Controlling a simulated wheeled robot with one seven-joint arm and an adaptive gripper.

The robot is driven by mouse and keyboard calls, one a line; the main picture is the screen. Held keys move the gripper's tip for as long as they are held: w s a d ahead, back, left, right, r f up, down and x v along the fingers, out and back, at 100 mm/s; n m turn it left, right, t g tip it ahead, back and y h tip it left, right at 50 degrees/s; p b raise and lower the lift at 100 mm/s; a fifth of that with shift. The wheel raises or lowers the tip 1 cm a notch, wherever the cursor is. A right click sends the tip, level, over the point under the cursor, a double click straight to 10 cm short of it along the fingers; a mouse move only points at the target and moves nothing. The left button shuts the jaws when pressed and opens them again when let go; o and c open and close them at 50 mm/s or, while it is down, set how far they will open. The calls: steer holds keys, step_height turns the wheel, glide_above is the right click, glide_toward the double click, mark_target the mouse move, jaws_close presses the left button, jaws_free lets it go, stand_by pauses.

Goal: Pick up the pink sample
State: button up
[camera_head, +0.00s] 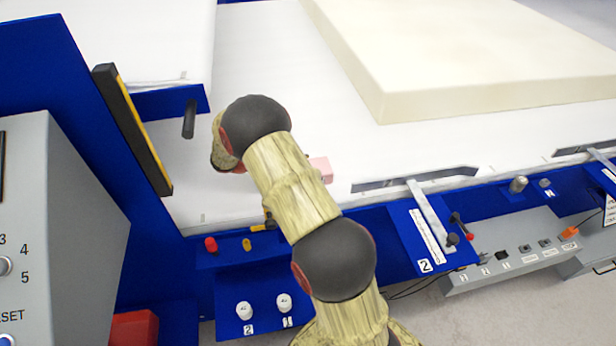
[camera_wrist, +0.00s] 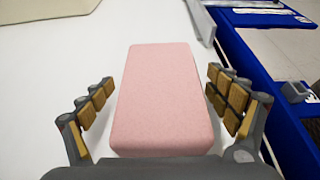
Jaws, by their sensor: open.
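The pink sample (camera_wrist: 165,95) is a rounded rectangular block lying on the white table surface. In the wrist view it fills the middle, between the two fingers of my gripper (camera_wrist: 160,105). My gripper is open, with one finger on each side of the block and a visible gap on both sides. In the head view only a small part of the pink sample (camera_head: 321,170) shows beside my arm; my arm hides the rest and the gripper.
A large cream foam slab (camera_head: 470,60) lies on the white table (camera_head: 270,60) at upper right. A blue front rail with knobs and a lever (camera_head: 430,210) runs along the near edge. A grey control box (camera_head: 60,220) stands at left. White table is clear around the sample.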

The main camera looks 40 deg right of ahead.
steer(key=c, duration=0.3)
steer(key=c, duration=0.6)
steer(key=shift+r, duration=0.15)
